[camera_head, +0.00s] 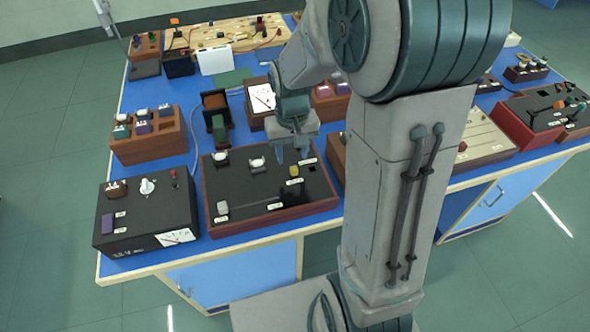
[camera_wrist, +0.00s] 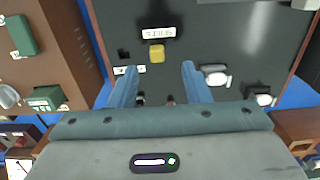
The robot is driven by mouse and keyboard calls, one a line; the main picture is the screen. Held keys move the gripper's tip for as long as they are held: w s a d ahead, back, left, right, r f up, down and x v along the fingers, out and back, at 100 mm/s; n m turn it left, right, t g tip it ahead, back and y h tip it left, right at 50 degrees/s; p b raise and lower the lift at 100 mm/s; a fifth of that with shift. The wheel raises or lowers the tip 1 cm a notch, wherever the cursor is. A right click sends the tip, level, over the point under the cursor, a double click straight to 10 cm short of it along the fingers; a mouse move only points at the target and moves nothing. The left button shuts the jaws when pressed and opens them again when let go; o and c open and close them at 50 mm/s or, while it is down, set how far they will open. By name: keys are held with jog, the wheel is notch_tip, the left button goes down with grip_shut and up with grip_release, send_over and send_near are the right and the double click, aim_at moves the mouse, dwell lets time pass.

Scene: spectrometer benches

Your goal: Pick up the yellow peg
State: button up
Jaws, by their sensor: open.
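The yellow peg (camera_head: 294,170) stands on the right part of a black panel with a brown wooden frame (camera_head: 207,208). In the wrist view the yellow peg (camera_wrist: 156,53) shows as a small yellow block beside a white label, just beyond and between my two fingertips. My gripper (camera_head: 292,158) hangs above the panel, close to the peg. In the wrist view my gripper (camera_wrist: 158,68) is open, its fingers spread and nothing between them. I cannot tell the exact height of the fingers over the peg.
Two white-topped pegs (camera_head: 220,157) (camera_head: 257,162) stand on the same panel, and a grey-white piece (camera_head: 222,208) is at its front left. A black meter box (camera_head: 148,215) is at left. A brown rack (camera_head: 148,136) stands behind it.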

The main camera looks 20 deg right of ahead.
aim_at(294, 168)
jog(key=shift+d+f, duration=0.2)
jog(key=shift+f, duration=2.5)
grip_shut()
